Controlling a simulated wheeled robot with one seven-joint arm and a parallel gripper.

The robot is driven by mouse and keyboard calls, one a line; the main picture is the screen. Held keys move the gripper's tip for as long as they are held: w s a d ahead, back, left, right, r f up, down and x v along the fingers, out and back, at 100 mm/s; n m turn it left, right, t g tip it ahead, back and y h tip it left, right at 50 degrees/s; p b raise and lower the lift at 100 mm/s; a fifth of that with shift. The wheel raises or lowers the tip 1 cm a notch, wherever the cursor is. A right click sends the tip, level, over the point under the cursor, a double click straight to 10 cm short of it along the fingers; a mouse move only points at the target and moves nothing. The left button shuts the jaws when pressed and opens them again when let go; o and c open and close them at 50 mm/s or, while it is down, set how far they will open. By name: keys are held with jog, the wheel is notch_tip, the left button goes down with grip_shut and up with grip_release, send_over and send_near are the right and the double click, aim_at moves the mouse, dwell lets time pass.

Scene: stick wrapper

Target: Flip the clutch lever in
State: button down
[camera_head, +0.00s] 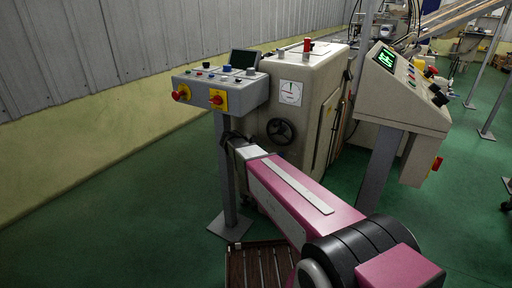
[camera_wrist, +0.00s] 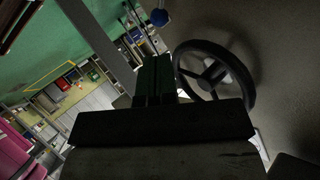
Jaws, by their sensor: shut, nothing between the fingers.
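My gripper (camera_head: 231,137) is at the end of my pink arm, near the post of the control box and to the left of the handwheel in the head view. In the wrist view my gripper's dark fingers (camera_wrist: 154,75) are together, with nothing seen between them. A blue ball knob (camera_wrist: 159,17) shows beyond the fingertips at the top of the wrist view, apart from them; it may be the end of the clutch lever. Its shaft is not clearly seen. In the head view I cannot make out the lever; my arm and the control box may hide it.
A black spoked handwheel (camera_head: 281,131) is on the beige machine (camera_head: 310,95); it also shows close beside my fingers in the wrist view (camera_wrist: 215,76). A control box (camera_head: 243,91) on a post stands left. A console (camera_head: 405,95) stands right. Green floor is open at left.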

aim_at(280, 154)
jog(key=x, duration=0.8)
jog(key=shift+d, duration=0.25)
jog(key=shift+s+f, duration=0.1)
jog(key=shift+s, duration=0.05)
